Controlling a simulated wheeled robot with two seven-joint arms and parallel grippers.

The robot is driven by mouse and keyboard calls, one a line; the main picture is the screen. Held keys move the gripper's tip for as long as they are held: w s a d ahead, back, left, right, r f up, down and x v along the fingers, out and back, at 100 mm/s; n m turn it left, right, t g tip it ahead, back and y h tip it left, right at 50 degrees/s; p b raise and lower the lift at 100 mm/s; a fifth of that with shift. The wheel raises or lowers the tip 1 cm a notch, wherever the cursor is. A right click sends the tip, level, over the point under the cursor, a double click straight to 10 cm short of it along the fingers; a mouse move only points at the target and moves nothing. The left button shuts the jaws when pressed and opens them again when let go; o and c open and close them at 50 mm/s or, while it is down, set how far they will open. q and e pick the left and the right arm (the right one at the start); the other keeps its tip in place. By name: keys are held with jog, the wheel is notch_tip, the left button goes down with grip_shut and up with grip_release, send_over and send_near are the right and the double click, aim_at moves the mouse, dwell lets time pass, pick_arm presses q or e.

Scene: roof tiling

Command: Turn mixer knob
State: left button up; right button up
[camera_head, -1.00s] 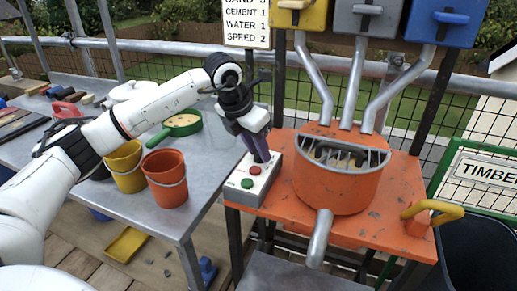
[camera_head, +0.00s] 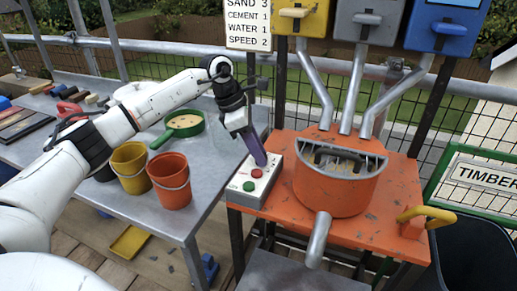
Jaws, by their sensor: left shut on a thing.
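The mixer (camera_head: 335,190) is an orange drum with a grey grated top, standing on an orange table. A grey control box (camera_head: 257,186) stands at the table's left edge, with a red button (camera_head: 257,173) and a green button (camera_head: 249,186) on its top. My left gripper (camera_head: 261,161) reaches down to the far end of this box, its purple fingers shut. The knob is hidden at the fingertips, where the fingers are closed on it. My right gripper is not in view.
A sign (camera_head: 248,24) reads sand 3, cement 1, water 1, speed 2. Yellow, grey and blue hoppers with chutes hang above the mixer. Yellow (camera_head: 131,168) and orange (camera_head: 171,180) buckets and a green pan (camera_head: 184,124) stand on the left bench. A yellow handle (camera_head: 427,213) stands at right.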

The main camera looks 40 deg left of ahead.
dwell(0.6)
pick_arm(q)
jog(key=o, duration=1)
